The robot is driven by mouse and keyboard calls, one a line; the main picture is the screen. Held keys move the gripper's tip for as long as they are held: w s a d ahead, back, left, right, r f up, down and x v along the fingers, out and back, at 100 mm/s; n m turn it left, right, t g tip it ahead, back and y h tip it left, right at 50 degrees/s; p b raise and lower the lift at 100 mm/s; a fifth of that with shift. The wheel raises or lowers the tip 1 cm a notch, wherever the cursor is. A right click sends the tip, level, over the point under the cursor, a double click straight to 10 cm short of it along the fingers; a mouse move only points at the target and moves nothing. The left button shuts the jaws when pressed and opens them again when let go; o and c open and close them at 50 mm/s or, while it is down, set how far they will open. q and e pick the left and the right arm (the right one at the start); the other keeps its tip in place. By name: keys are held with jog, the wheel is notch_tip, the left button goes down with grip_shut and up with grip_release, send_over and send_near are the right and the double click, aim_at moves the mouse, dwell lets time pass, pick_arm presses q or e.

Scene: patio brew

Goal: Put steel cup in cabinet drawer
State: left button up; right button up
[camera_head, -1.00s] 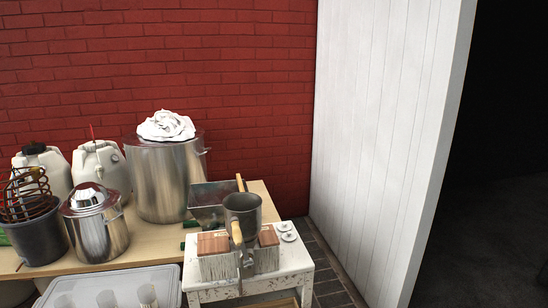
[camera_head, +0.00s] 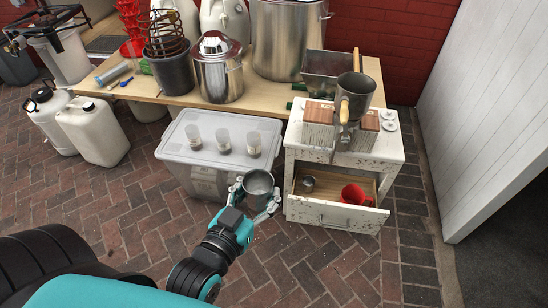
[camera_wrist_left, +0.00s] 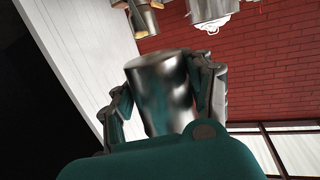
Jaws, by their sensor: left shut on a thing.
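My left gripper (camera_head: 257,208) is shut on the steel cup (camera_head: 258,183), which it holds in front of the clear lidded box and just left of the cabinet. The cup also shows in the left wrist view (camera_wrist_left: 160,85), between the two fingers (camera_wrist_left: 163,95). The white, worn cabinet (camera_head: 298,165) has its drawer (camera_head: 335,215) pulled open. A red cup (camera_head: 354,194) lies in the drawer on the right, and a small metal vessel (camera_head: 308,182) is in it on the left. My right gripper is not in view.
A grain mill (camera_head: 354,95) and wooden-backed brushes (camera_head: 320,113) are on the cabinet top. The clear box (camera_head: 185,148) carries several small glasses. A wooden table (camera_head: 180,99) with pots stands behind. Brick floor in front is clear.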

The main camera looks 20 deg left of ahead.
pick_arm(q)
jog(key=w+d+r+m+g+h, duration=0.2)
jog(key=w+d+m+g+h, duration=0.2)
jog(key=d+m+h, duration=0.2)
jog(key=w+d+r+m+g+h, duration=0.3)
jog(key=d+m+g+h, duration=0.2)
jog(key=d+h, duration=0.3)
jog(key=shift+w+d+m+h, duration=0.35)
jog(key=shift+d+m, duration=0.25)
jog(key=shift+d, duration=0.65)
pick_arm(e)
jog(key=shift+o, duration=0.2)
